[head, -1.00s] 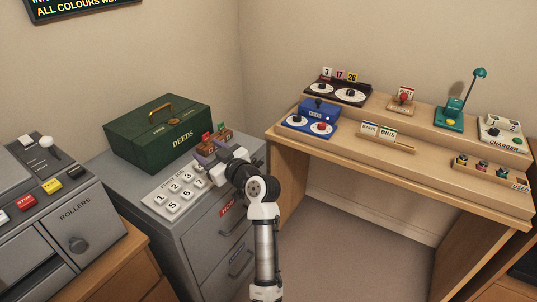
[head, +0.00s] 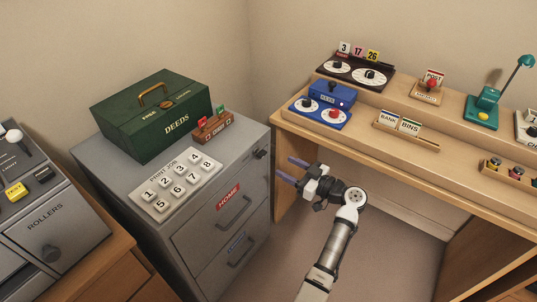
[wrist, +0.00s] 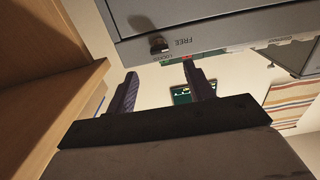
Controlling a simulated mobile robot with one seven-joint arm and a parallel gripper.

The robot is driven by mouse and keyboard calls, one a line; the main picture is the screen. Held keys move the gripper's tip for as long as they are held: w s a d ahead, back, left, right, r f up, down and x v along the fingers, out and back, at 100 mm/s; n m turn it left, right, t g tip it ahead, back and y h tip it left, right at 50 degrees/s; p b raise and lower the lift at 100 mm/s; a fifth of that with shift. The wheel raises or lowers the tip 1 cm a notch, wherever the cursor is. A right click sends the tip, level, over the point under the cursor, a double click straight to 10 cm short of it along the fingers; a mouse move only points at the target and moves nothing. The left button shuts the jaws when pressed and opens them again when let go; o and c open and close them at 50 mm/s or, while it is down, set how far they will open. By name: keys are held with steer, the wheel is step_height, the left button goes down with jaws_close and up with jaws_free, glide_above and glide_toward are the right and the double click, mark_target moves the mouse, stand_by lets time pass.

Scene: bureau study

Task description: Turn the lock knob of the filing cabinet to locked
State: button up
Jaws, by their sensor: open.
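The grey filing cabinet (head: 150,222) stands left of centre in the head view. Its dark lock knob (head: 262,154) is near the top right corner of the front; the wrist view shows the knob (wrist: 158,45) too, upside down, beside the word FREE. A second small label by the knob is too small to read surely. Which way the knob points is unclear. My gripper (head: 291,170) is open and empty in front of the cabinet, just right of the knob and apart from it. In the wrist view the fingertips (wrist: 160,70) lie on either side of the knob's line.
A green deeds box (head: 150,130), a keypad (head: 178,184) and a brown stamp rack (head: 213,128) stand on the cabinet. The wooden desk (head: 290,120) is close on the right of my gripper. The floor between them is clear.

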mark_target(264, 155)
steer(key=p+x, duration=0.1)
steer(key=x, duration=0.7)
steer(key=shift+w+p, duration=0.1)
steer(key=shift+p, duration=0.2)
steer(key=shift+c, duration=0.2)
steer(key=c, duration=0.9)
